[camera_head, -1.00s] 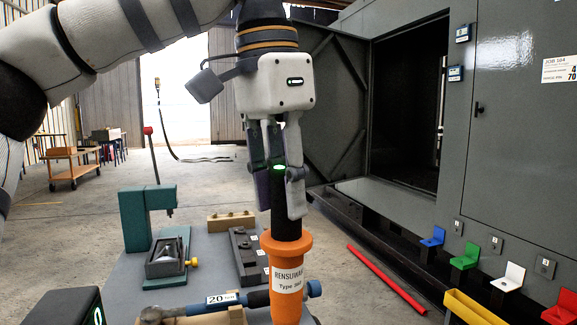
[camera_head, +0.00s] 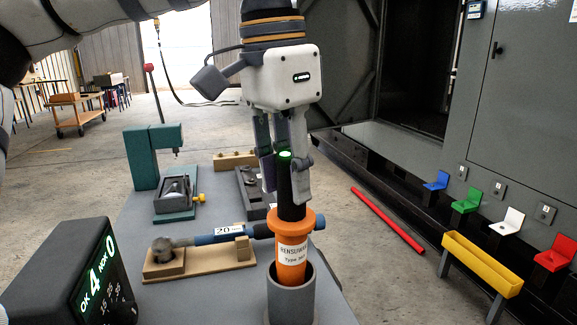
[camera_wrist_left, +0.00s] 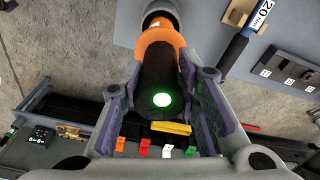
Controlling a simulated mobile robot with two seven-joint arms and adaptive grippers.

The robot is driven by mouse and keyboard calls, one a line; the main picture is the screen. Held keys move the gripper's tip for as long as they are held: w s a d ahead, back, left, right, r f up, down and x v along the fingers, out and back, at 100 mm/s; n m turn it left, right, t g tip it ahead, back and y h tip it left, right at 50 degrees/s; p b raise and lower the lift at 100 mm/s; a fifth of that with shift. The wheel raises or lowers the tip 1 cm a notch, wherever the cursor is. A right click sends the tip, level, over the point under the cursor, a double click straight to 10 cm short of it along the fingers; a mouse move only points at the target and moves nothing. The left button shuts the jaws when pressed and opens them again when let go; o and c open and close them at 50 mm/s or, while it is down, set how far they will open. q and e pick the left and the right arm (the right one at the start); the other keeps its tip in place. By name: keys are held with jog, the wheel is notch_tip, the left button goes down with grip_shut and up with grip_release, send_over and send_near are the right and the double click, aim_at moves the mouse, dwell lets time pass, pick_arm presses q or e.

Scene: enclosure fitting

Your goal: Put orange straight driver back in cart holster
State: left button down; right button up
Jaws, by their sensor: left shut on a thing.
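The orange straight driver (camera_head: 291,252) is upright, with a black upper body, a green light on top and a white label. My left gripper (camera_head: 289,190) is shut on its black upper part, from above. The driver's lower end is inside the mouth of the grey tube holster (camera_head: 291,304) on the cart top (camera_head: 215,300), and the orange collar is above the rim. In the left wrist view the black body (camera_wrist_left: 160,80) lies between the fingers, with the orange collar (camera_wrist_left: 160,42) beyond. My right gripper is not in view.
A blue torque wrench (camera_head: 215,237) lies on a wooden cradle (camera_head: 200,262) just left of the holster. A black counter box (camera_head: 75,280) stands at the front left. A teal press (camera_head: 155,160) stands farther back. A yellow trough (camera_head: 482,264) is to the right.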

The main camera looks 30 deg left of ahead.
pick_arm(q)
jog(key=c, duration=1.1)
grip_release()
